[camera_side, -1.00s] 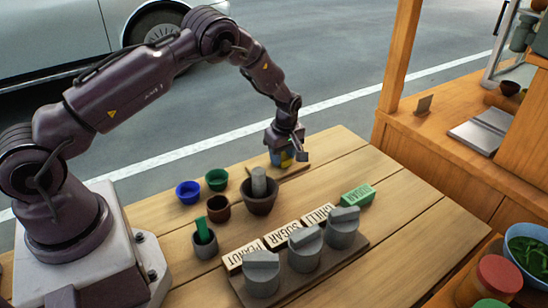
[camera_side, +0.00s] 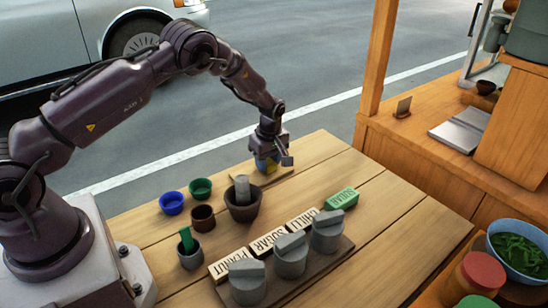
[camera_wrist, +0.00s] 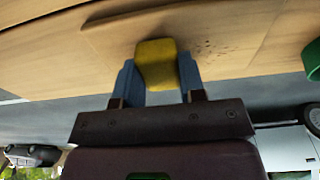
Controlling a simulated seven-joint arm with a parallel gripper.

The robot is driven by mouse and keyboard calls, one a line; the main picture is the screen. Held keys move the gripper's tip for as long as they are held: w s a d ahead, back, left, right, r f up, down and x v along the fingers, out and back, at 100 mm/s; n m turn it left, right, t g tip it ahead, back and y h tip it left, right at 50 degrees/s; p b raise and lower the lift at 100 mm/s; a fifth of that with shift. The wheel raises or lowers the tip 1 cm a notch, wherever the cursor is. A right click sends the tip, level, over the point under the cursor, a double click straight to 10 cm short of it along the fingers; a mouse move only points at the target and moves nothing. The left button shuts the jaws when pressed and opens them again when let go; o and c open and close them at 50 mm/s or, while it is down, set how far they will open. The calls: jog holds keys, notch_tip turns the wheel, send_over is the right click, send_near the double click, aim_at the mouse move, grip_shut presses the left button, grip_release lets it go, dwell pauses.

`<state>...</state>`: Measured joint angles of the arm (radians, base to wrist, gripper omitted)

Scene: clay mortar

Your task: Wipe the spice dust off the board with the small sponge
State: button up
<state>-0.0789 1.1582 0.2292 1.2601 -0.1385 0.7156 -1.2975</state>
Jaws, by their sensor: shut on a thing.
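My gripper (camera_side: 266,163) is low over the thin wooden board (camera_side: 281,176) at the far end of the table, behind the mortar. In the wrist view, my gripper (camera_wrist: 157,82) has its two blue fingers shut on the yellow sponge (camera_wrist: 155,62), one on each side. The sponge is at or just above the board (camera_wrist: 225,20); I cannot tell whether it touches. Dark specks of spice dust (camera_wrist: 205,47) lie on the board right of the sponge in the wrist view. In the side view the gripper hides much of the sponge and the dust is too small to see.
The clay mortar (camera_side: 243,211) with its grey pestle stands close to the board. Blue (camera_side: 172,204), green (camera_side: 200,189) and brown (camera_side: 202,218) bowls stand left of it. Lidded grey jars (camera_side: 290,256) and name blocks (camera_side: 266,242) are in front.

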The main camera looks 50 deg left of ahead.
jog(key=shift+s, duration=3.95)
notch_tip(320, 180, up, 8)
jog(key=shift+w+d, duration=0.1)
jog(key=shift+w, duration=0.05)
send_over(284, 197)
jog(key=f, duration=0.9)
jog(key=shift+d, duration=0.2)
jog(key=shift+f, duration=0.15)
jog(key=o, duration=1)
